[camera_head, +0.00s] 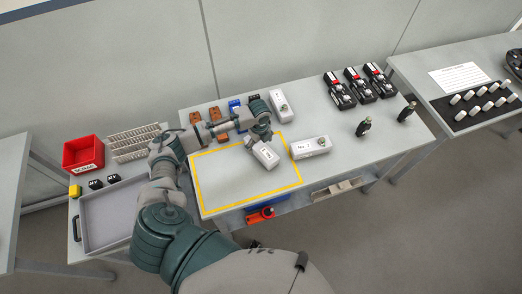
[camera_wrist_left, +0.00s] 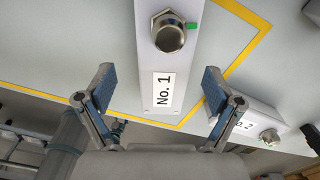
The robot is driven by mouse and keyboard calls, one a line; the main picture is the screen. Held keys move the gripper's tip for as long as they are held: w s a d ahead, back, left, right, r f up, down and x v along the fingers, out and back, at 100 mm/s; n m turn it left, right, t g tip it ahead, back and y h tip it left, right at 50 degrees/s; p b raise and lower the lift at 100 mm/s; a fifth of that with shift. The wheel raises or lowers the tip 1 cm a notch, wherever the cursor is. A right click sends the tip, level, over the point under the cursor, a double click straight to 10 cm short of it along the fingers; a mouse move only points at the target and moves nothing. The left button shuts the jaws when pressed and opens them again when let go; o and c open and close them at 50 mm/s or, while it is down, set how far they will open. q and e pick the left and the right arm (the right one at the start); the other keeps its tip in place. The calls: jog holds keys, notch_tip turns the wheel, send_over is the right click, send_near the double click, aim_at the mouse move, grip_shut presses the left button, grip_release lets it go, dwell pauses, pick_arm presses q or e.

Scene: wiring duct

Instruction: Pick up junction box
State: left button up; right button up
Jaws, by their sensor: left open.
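A white junction box labelled No. 1 (camera_wrist_left: 163,60) has a metal cable gland on its top end in the left wrist view. In the head view this white box (camera_head: 267,156) lies tilted over the yellow-outlined area. My left gripper (camera_head: 260,136) is just above and behind it. In the left wrist view the open left gripper (camera_wrist_left: 158,88) has one finger on each side of the box, with gaps showing. I cannot tell if the box touches the table. A second white box (camera_head: 310,147) lies just right; its partly hidden label ends in 2. My right gripper is not in view.
A third white box (camera_head: 280,106) stands behind. Orange blocks (camera_head: 215,115) and a blue block (camera_head: 235,107) line the back edge. Black devices (camera_head: 340,91) and small dark bottle-like items (camera_head: 363,127) stand right. A grey tray (camera_head: 88,238) and red bin (camera_head: 83,154) are left. The yellow-outlined area's front is clear.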

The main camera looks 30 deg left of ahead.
aim_at(261, 147)
pick_arm(q)
jog(key=f, duration=0.4)
jog(key=shift+w+d+f, duration=0.25)
jog(key=shift+d+f, duration=0.1)
jog(key=shift+f, duration=0.05)
jog(key=shift+a, duration=0.1)
jog(key=shift+c, duration=0.3)
jog(key=c, duration=1.2)
jog(key=shift+c, duration=0.5)
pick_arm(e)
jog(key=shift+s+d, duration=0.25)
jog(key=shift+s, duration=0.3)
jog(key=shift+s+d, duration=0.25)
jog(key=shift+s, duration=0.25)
pick_arm(q)
jog(key=shift+r, duration=0.1)
